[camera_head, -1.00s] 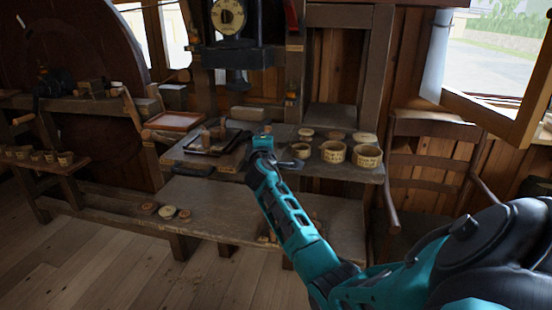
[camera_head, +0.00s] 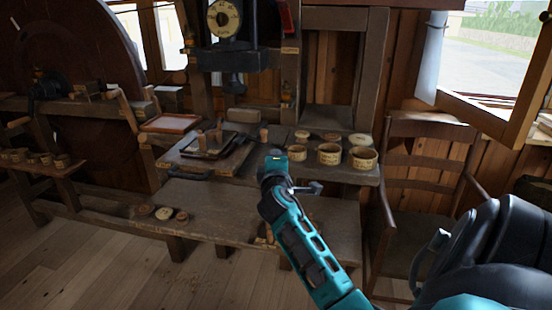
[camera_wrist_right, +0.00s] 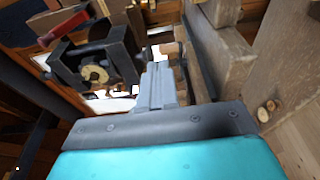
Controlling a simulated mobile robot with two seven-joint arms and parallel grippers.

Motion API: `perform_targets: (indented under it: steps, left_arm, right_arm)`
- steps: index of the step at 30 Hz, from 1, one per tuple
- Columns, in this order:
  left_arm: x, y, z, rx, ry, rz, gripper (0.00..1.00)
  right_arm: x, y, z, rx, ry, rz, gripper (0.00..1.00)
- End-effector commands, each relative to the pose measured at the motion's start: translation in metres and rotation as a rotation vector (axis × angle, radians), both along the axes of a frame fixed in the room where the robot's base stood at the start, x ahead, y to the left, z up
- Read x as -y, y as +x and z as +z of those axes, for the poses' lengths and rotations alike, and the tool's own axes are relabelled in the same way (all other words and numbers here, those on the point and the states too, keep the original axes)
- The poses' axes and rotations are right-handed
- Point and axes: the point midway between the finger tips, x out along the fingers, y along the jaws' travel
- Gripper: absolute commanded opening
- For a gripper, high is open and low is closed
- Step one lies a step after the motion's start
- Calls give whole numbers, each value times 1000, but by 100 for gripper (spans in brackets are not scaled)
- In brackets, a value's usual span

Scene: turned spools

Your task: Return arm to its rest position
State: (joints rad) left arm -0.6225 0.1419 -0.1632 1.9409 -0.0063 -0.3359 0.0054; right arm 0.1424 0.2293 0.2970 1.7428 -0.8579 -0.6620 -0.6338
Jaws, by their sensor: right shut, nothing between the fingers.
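My right arm, teal and black, reaches in from the lower right in the head view. Its wrist is in front of the work shelf, left of the labelled tubs. My right gripper (camera_head: 316,187) points to the right, and its fingers are closed and empty. In the right wrist view the grey fingers of the gripper (camera_wrist_right: 158,75) lie together with nothing between them. My left gripper is not in view.
Turned spools (camera_head: 210,134) stand at a dark tray (camera_head: 190,152); another small spool (camera_head: 264,134) stands to its right. Tubs (camera_head: 329,154) line the shelf's right side. A wooden chair (camera_head: 430,165) stands at right. The lower bench (camera_head: 225,205) is largely clear.

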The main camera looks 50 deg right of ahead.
Motion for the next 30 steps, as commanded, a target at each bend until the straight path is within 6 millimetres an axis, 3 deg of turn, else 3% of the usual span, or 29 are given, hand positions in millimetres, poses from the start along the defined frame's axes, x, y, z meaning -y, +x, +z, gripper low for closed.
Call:
perform_targets:
  steps: [10, 14, 17, 20, 24, 27, 30]
  left_arm:
    - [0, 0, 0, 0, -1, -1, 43]
    - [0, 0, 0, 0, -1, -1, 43]
    - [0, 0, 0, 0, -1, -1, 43]
    - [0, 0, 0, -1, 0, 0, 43]
    - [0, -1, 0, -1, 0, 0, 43]
    - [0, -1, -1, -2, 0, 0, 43]
    - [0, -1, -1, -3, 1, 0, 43]
  right_arm:
    - [-1, 0, -1, 0, 3, 3, 0]
    - [-18, 0, -23, 0, 57, 59, 0]
    - [-53, -4, -63, 2, 182, 160, 0]
    - [-104, -19, -116, 3, 381, 276, 0]
    - [-180, -59, -182, 0, 716, 390, 0]
    - [-233, -97, -218, -5, 972, 421, 0]
    - [-278, -136, -241, -7, 1205, 414, 0]
